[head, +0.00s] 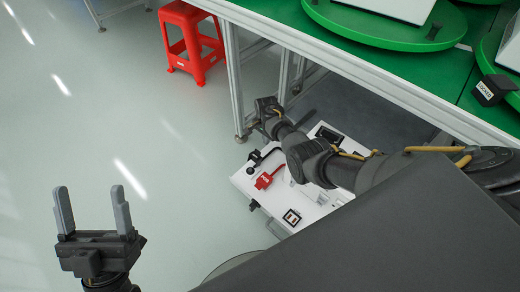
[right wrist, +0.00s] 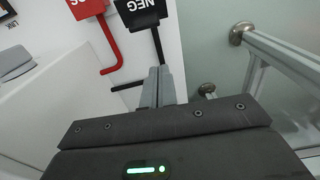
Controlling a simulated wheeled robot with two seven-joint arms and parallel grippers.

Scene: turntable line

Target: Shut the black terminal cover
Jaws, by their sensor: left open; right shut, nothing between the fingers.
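The black terminal cover, marked NEG, shows at the top of the right wrist view (right wrist: 141,10), with a thin black bent rod running from it. In the head view it is a small black piece (head: 258,156) on the white box (head: 325,205). I cannot tell how far it stands open. My right gripper (right wrist: 159,72) is shut and empty, its fingertips close to the black rod and overlapping it in view; contact is unclear. In the head view its fingers are hard to make out. My left gripper (head: 91,200) is open and empty over the floor, far left of the box.
A red cover (head: 265,181) with a red bent rod (right wrist: 110,45) sits beside the black one. The green-topped table (head: 280,12) and its metal leg (head: 233,80) stand close behind the box. A red stool (head: 190,40) is farther back. Floor at left is clear.

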